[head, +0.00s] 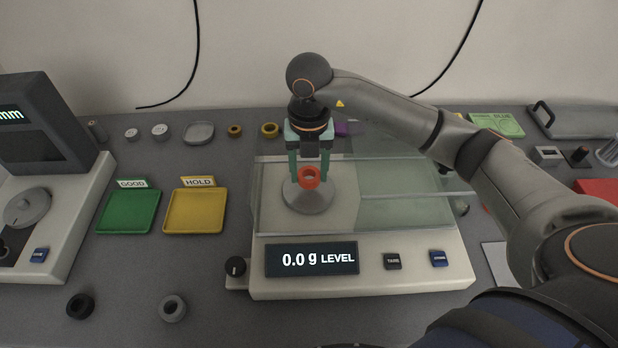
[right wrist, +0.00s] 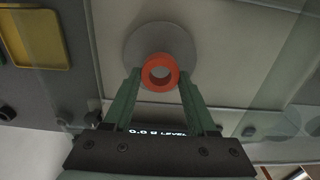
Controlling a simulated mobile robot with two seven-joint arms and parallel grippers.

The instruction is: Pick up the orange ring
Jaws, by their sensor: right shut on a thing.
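The orange ring (head: 309,177) is held between the fingertips of my right gripper (head: 309,172), over the round grey pan (head: 312,199) of the scale. In the right wrist view the orange ring (right wrist: 160,71) sits between the green fingertips (right wrist: 159,76), with the pan (right wrist: 138,38) behind it. The gripper is shut on the ring. The scale display (head: 312,260) reads 0.0 g LEVEL. I cannot tell the exact gap between ring and pan. My left gripper is not in view.
Clear glass panels (head: 420,193) surround the scale pan. A green GOOD tray (head: 129,212) and a yellow HOLD tray (head: 194,222) lie to the left. A black ring (head: 80,306) and a grey ring (head: 172,308) lie on the table in front. A measuring device (head: 60,190) stands far left.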

